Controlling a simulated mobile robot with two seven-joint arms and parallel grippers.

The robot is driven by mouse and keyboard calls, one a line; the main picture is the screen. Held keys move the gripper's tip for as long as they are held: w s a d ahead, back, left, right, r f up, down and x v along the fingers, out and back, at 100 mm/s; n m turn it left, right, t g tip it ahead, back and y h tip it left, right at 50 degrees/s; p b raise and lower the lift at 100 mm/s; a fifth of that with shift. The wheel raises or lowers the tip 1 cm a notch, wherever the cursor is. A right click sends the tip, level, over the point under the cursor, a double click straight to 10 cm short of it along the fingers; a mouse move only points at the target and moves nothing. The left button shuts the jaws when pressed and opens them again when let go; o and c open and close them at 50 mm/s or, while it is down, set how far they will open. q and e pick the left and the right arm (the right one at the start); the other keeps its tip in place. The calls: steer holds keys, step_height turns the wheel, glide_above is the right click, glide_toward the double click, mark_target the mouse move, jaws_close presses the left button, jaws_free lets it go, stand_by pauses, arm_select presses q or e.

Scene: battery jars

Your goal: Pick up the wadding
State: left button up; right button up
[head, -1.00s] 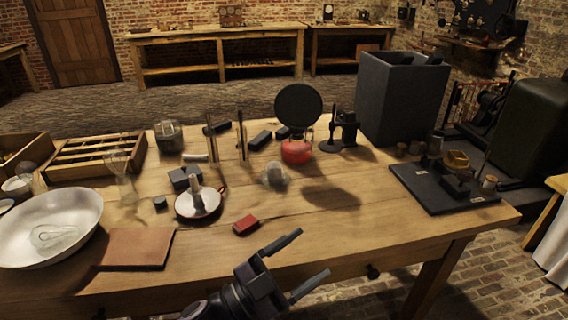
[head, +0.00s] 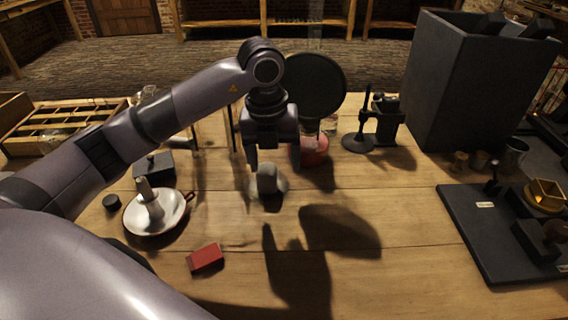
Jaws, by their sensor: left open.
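The wadding (head: 267,184) is a small grey, fluffy lump with a paler edge, lying on the wooden table near the middle of the head view. My left gripper (head: 270,160) points down, open, directly over or just behind the wadding. Its near finger shows at the left of the lump; the other finger is partly lost against the dark disc and red-based vessel behind. I cannot tell whether the fingers touch the wadding. My right gripper is not in view.
A red-based vessel (head: 312,152) and a black round disc (head: 315,88) stand just behind the gripper. A pan with a candle-like stub (head: 153,212) is at left, a red box (head: 205,258) in front. A tall dark bin (head: 470,85) and black board (head: 490,245) stand right. Table between is clear.

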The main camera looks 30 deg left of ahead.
mark_target(267, 168)
arm_select(q)
steer(key=shift+w+a+r+n+y, duration=0.2)
steer(key=shift+w+a+r, duration=0.1)
steer(key=shift+a, duration=0.15)
steer(key=shift+w+a+r+n+y, duration=0.15)
steer(key=shift+w+a+y, duration=0.1)
steer(key=shift+a, duration=0.2)
steer(key=shift+w+a, duration=0.2)
steer(key=shift+a, duration=0.1)
steer(key=f, duration=0.4)
steer(key=a+f, duration=0.1)
steer(key=f, duration=0.1)
steer(key=shift+w+f, duration=0.2)
steer(key=shift+f, duration=0.15)
steer(key=c, duration=1.1)
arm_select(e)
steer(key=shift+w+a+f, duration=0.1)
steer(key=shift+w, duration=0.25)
arm_select(q)
step_height(267, 168, up, 20)
steer(key=p, duration=0.3)
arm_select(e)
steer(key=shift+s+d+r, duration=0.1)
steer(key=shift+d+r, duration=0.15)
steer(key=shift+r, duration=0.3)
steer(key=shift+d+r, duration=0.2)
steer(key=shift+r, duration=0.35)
